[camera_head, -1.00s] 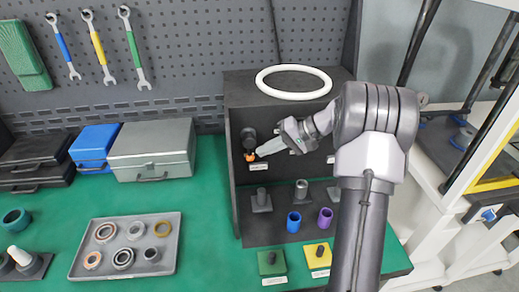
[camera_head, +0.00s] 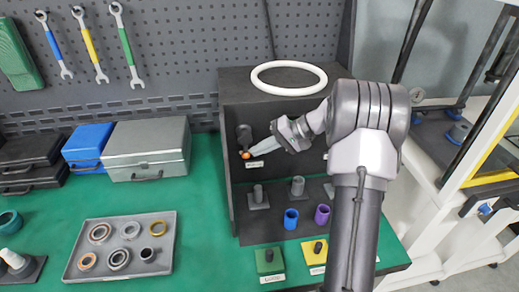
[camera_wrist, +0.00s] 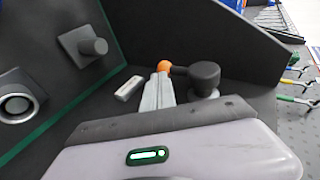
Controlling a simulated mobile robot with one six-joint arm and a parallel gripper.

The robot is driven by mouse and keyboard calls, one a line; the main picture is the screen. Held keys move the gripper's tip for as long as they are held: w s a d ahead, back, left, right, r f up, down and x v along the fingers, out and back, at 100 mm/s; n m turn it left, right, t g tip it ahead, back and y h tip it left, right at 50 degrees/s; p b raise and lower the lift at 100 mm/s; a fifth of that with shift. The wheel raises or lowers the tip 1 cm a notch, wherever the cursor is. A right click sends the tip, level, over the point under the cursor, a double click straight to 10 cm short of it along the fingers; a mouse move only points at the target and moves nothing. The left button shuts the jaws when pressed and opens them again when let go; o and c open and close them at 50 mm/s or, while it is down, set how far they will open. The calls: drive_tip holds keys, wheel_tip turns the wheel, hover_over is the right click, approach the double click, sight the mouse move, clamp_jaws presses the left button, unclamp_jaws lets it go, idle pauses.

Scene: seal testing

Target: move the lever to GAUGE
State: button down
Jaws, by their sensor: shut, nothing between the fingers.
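The lever is a dark arm on a round hub (camera_head: 244,132) inside the black box, with an orange ball knob (camera_head: 245,155) at its end. In the head view the knob hangs below the hub. In the wrist view the knob (camera_wrist: 163,66) sits left of the dark hub (camera_wrist: 205,77). My gripper (camera_head: 249,155) is shut and empty, its fingertips right at the knob, seemingly touching or very close. The wrist view shows the closed fingers (camera_wrist: 161,80) just below the knob. A white label (camera_head: 255,165) lies below the lever; its writing is unreadable.
The black box (camera_head: 228,180) has side walls close to the lever. A white ring (camera_head: 289,78) lies on top. Grey posts (camera_head: 258,197), a blue cup (camera_head: 291,219) and a purple cup (camera_head: 322,215) stand in front. A tray of rings (camera_head: 122,221) lies left.

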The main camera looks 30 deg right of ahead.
drive_tip(key=p+v, duration=0.6)
drive_tip(key=v, duration=1.1)
drive_tip(key=shift+d, duration=0.2)
drive_tip(key=shift+s+a+r, duration=0.1)
drive_tip(key=s+a+r+g+h, duration=0.1)
drive_tip(key=a+r, duration=0.2)
drive_tip(key=a, duration=0.5)
drive_tip(key=s+a+r+n+g+h, duration=0.1)
drive_tip(key=a+r+h, duration=0.15)
drive_tip(key=a, duration=0.55)
drive_tip(key=s+a+r+g, duration=0.1)
drive_tip(key=s+a+r, duration=0.15)
drive_tip(key=a, duration=0.45)
drive_tip(key=s+a+f+t+h, duration=0.2)
drive_tip(key=s+a+h, duration=0.1)
drive_tip(key=s+a, duration=0.9)
drive_tip(key=s, duration=0.3)
drive_tip(key=shift+a, duration=0.2)
